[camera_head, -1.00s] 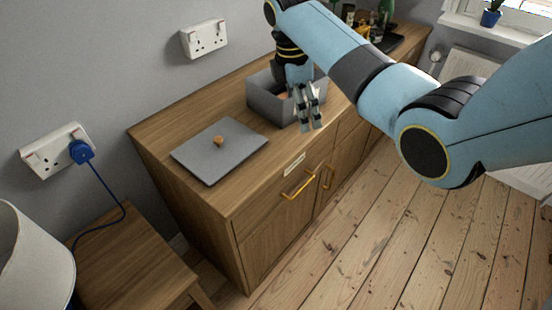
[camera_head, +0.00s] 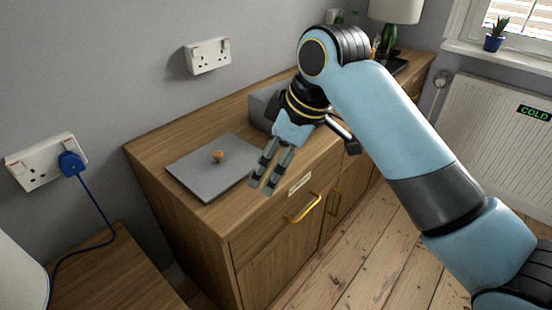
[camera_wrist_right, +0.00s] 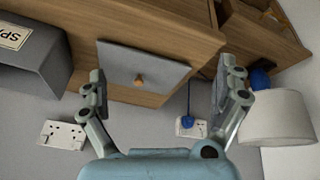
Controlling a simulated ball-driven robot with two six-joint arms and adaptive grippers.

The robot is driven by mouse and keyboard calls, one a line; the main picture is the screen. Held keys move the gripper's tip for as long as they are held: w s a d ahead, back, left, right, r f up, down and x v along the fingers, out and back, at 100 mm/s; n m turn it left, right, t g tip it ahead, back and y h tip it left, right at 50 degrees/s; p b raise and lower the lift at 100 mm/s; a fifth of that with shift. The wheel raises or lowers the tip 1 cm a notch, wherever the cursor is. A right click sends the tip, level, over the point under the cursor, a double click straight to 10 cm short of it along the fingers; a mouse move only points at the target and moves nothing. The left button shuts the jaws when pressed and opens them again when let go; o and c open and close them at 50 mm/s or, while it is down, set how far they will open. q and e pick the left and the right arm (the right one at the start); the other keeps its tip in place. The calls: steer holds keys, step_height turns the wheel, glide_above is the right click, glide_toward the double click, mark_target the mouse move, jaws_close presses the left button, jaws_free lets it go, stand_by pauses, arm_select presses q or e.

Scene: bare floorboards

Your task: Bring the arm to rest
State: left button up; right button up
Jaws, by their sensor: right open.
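My right gripper (camera_head: 264,181) is open and empty. In the head view it hangs over the front edge of the wooden sideboard (camera_head: 165,138), its fingers pointing down beside the grey lid. Its blue arm comes in from the lower right. In the right wrist view the two fingers (camera_wrist_right: 158,92) stand wide apart with nothing between them touching. The grey lid (camera_head: 196,172) with an orange-brown knob lies flat on the sideboard; it also shows between the fingers in the wrist view (camera_wrist_right: 122,66). My left gripper is not in view.
A grey box (camera_head: 262,108) stands on the sideboard, partly hidden behind my arm. A small table (camera_head: 105,275) and a white lampshade (camera_head: 20,265) are at the lower left. A blue plug (camera_head: 71,163) sits in a wall socket. A radiator (camera_head: 493,140) stands at right; floorboards are bare.

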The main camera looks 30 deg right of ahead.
steer(key=shift+f, duration=0.1)
stand_by(0.4)
steer(key=s+d+f+m+g+b, duration=0.1)
steer(key=s+f+g, duration=0.1)
steer(key=s+f, duration=0.7)
steer(key=s+d+f+m+g+h+b, duration=0.1)
steer(key=s+f, duration=0.4)
steer(key=f, duration=0.8)
steer(key=s+d+f+m+g+b, duration=0.1)
steer(key=s+f+g, duration=0.1)
steer(key=s+f, duration=0.65)
steer(key=s+d+f+m, duration=0.2)
steer(key=s+f, duration=0.6)
steer(key=s, duration=0.1)
steer(key=s+d+f+m+t+h, duration=0.1)
steer(key=s+f+m, duration=0.1)
steer(key=s+f, duration=0.7)
steer(key=shift+s+d+f, duration=0.3)
steer(key=shift+s+d, duration=0.05)
steer(key=shift+s, duration=0.15)
